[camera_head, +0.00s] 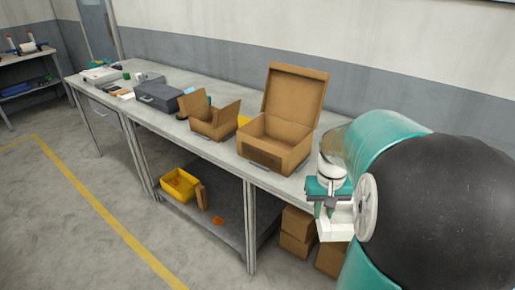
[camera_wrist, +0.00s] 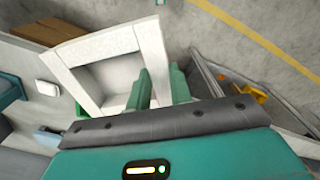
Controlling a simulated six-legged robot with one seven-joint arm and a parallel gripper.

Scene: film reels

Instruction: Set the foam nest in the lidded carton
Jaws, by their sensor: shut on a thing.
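The foam nest (camera_wrist: 88,46) is a white square block with a recessed hollow; in the wrist view one of its walls sits between the two teal fingers of my gripper (camera_wrist: 161,82). In the head view the nest (camera_head: 337,226) hangs below my gripper (camera_head: 331,203), off the front of the bench and to the right of the cartons. My gripper is shut on the nest wall. The lidded carton (camera_head: 285,158) stands on the bench with its lid (camera_head: 295,94) raised at the back.
A smaller flapped carton (camera_head: 214,128) stands left of the lidded carton on the bench (camera_head: 223,153). A grey case (camera_head: 158,97) lies farther left. A yellow bin (camera_head: 179,185) sits on the lower shelf. Brown boxes (camera_head: 297,226) are stacked beneath the bench's right end.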

